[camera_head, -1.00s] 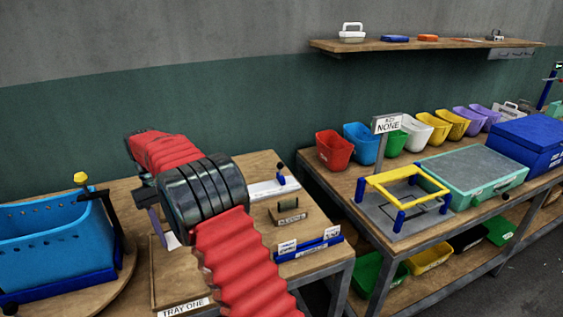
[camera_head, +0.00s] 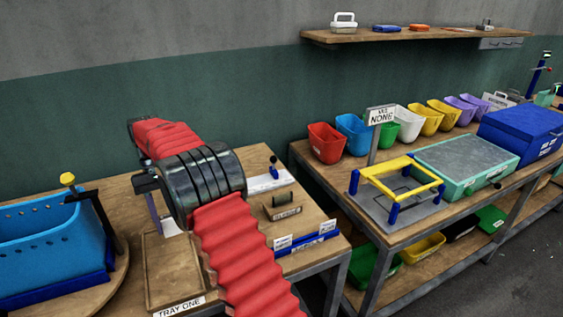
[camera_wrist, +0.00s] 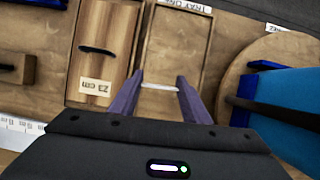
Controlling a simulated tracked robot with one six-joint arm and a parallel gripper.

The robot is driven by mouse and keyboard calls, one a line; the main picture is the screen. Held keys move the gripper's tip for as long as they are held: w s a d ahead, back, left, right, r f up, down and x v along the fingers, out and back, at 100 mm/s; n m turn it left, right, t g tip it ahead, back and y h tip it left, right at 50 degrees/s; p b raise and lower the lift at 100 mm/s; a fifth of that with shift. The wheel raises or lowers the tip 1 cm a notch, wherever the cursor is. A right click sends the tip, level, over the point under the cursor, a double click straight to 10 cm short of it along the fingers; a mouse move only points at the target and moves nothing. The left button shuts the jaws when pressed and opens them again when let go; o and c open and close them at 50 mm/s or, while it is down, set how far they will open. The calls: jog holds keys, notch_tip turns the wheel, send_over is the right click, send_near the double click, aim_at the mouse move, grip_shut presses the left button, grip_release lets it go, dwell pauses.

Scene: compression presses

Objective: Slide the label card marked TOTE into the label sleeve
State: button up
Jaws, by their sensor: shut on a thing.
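My gripper (camera_wrist: 160,80) has two purple fingers, shut on a thin white card (camera_wrist: 160,87) seen nearly edge-on, so its lettering cannot be read. In the head view one purple finger (camera_head: 153,213) shows left of my black wrist, with the white card (camera_head: 172,227) beside it. The card is over or near the wooden tray marked TRAY ONE (camera_head: 151,270), which looks empty where visible; the tray also shows in the wrist view (camera_wrist: 178,50). I cannot pick out the label sleeve for certain.
A blue tote (camera_head: 45,250) stands on a round wooden board (camera_head: 95,295) at the left. A blue rack (camera_head: 306,246) with white label cards is at the bench's front right. A wooden block with a dark handle (camera_head: 282,206) stands behind it. A handled wooden lid (camera_wrist: 105,50) adjoins the tray.

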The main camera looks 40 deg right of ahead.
jog(key=s+d+r+n+t, duration=0.2)
jog(key=d+n, duration=0.9)
jog(key=s+d+r+n+t+h, duration=0.1)
jog(key=s+d+r+n+t, duration=0.2)
jog(key=d+n, duration=0.9)
jog(key=s+d+r+n+t+h, duration=0.1)
jog(key=s+d+r+n+t, duration=0.1)
jog(key=d+n, duration=0.9)
jog(key=shift+s+d+r+n+t, duration=0.35)
jog(key=shift+d+r+n+t, duration=0.05)
jog(key=shift+r+n+t, duration=0.3)
jog(key=shift+f, duration=0.15)
jog(key=shift+f, duration=2.75)
jog(key=shift+f, duration=2)
